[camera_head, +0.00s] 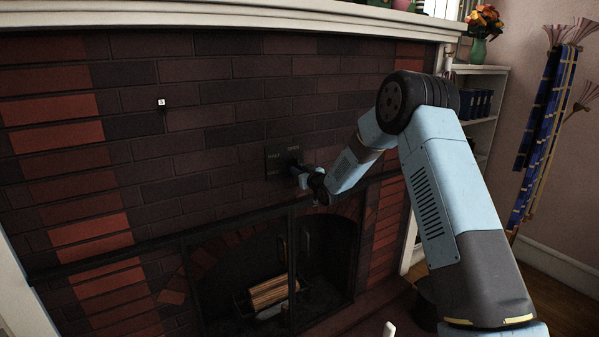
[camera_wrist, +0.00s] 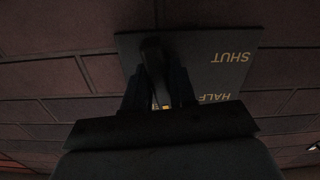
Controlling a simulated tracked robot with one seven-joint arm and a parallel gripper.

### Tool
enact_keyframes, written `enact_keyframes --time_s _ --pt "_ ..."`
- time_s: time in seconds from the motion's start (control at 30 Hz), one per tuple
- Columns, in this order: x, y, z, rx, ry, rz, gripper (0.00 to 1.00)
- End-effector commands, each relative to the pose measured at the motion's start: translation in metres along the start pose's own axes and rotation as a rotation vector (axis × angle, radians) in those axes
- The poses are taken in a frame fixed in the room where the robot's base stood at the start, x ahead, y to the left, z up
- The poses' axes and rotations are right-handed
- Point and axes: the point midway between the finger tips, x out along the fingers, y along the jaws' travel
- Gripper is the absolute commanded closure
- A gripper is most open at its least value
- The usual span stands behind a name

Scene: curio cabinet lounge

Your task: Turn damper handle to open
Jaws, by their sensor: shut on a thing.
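The damper plate (camera_head: 276,160) is a dark panel on the brick wall above the fireplace opening, with light lettering that includes OPEN. In the wrist view the plate (camera_wrist: 207,50) appears upside down, with SHUT and HALF readable to the right of the handle. The dark damper handle (camera_wrist: 152,55) stands out from the plate. My gripper (camera_wrist: 158,92) is shut on the handle, one finger on each side. In the head view my gripper (camera_head: 303,178) is at the plate's lower right, where it hides most of the handle.
The fireplace (camera_head: 270,260) below has a dark-framed screen and logs (camera_head: 273,290) in a grate. The white mantel (camera_head: 250,18) runs above. A white shelf (camera_head: 485,72) and blue hanging fabric (camera_head: 545,120) stand to the right. A small white switch (camera_head: 161,102) is on the bricks at left.

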Motion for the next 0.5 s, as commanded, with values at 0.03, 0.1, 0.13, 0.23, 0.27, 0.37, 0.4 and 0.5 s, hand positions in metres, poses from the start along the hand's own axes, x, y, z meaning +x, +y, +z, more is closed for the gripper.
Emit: enact_keyframes --time_s 0.03,0.1,0.13,0.23,0.27,0.37,0.4,0.5 --pt "-0.0003 0.0035 -0.0004 0.025 0.001 0.004 1.0" --pt "-0.0002 0.0035 -0.0005 0.06 0.001 0.004 1.0" --pt "-0.0002 0.0039 -0.0004 0.072 0.001 0.004 1.0" --pt "-0.0002 0.0043 -0.0004 0.106 0.001 0.005 1.0" --pt "-0.0001 0.0041 -0.0005 0.114 0.001 0.004 1.0" --pt "0.0001 0.0039 -0.0007 0.135 0.002 0.004 1.0" --pt "0.0001 0.0039 -0.0007 0.14 0.002 0.004 1.0" --pt "0.0002 0.0041 -0.0009 0.147 0.002 0.004 1.0"
